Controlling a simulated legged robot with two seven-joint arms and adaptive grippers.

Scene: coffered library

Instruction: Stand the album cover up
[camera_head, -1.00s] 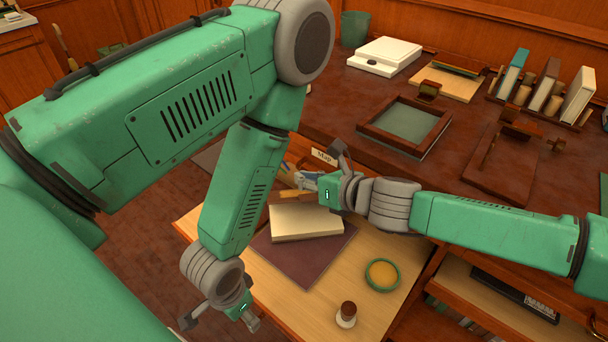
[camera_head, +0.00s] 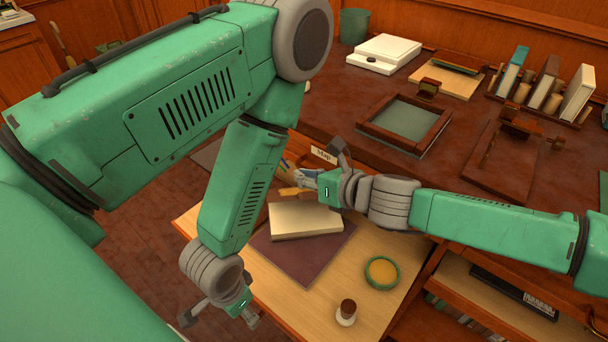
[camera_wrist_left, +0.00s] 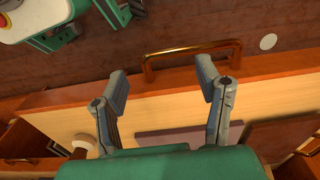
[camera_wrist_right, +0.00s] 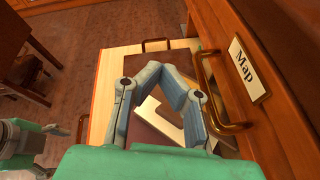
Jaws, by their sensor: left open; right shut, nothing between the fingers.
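A flat dark maroon board (camera_head: 305,262), which looks like the album cover, lies on a pale wood surface. A thick cream block (camera_head: 300,222) rests on its upper part. In the right wrist view the board (camera_wrist_right: 112,68) shows behind my fingers, and the cream block (camera_wrist_right: 150,108) is partly hidden by them. My right gripper (camera_head: 303,179) is shut and empty, above the block's far edge; it fills the middle of the right wrist view (camera_wrist_right: 162,72). My left gripper (camera_head: 250,318) is open and empty, low at the left edge of the pale surface; its spread fingers show in the left wrist view (camera_wrist_left: 162,80).
A "Map" label (camera_wrist_right: 243,70) and brass handle (camera_wrist_right: 215,95) are close beside my right gripper. A green-rimmed bowl (camera_head: 382,274) and a dark-topped jar (camera_head: 346,311) stand right of the board. Another brass handle (camera_wrist_left: 190,55) lies beyond my left fingers. The dark desk behind holds a framed tray (camera_head: 405,122).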

